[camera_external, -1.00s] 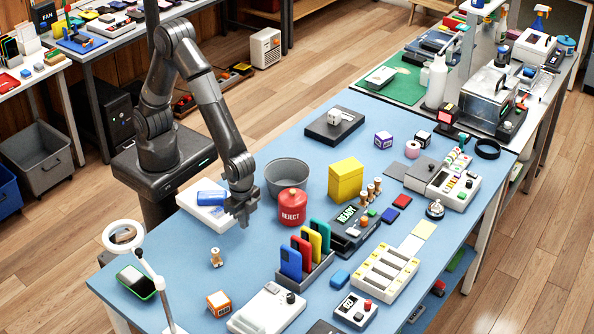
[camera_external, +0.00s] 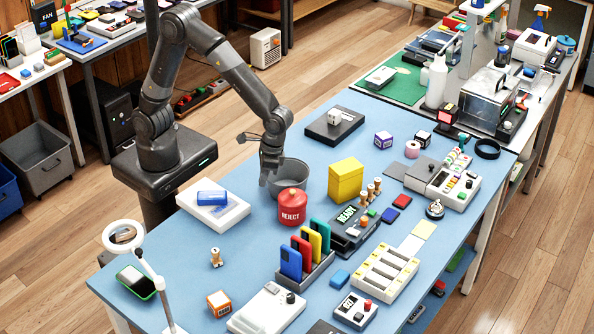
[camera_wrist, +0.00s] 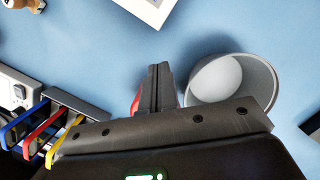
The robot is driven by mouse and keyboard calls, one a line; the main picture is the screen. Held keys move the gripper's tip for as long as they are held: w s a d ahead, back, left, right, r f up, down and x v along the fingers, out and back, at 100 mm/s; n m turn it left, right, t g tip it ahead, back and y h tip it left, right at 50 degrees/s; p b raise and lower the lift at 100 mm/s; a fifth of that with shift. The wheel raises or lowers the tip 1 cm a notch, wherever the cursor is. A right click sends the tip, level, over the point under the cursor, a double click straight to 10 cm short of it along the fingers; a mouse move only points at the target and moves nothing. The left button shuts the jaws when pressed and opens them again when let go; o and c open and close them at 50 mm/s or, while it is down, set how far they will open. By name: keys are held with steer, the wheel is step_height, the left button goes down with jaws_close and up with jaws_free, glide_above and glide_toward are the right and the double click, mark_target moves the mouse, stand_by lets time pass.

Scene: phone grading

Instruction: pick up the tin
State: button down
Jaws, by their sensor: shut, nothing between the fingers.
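A red lidded tin (camera_external: 292,208) marked REJECT stands upright on the blue table. In the wrist view only a sliver of red (camera_wrist: 135,104) shows beside my fingers. A round grey open pot (camera_external: 296,176) stands just behind the tin. The pot also shows in the wrist view (camera_wrist: 250,78), right of my fingers, and looks empty where visible. My gripper (camera_external: 268,181) points down at the left of the pot, behind and left of the tin. Its fingers (camera_wrist: 158,70) are shut with nothing between them. I cannot tell whether they touch the pot.
A white box (camera_external: 228,213) with a blue item on it lies left of my gripper. A yellow box (camera_external: 345,180) stands right of the tin. A rack of coloured phones (camera_external: 306,274) stands in front. A small wooden figure (camera_external: 216,258) is at front left, with clear table around it.

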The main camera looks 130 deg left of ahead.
mark_target(235, 206)
steer(key=x, duration=1)
steer(key=shift+a, duration=0.1)
steer(key=s+d, duration=0.4)
steer(key=shift+s+d, duration=0.35)
steer(key=shift+s, duration=0.05)
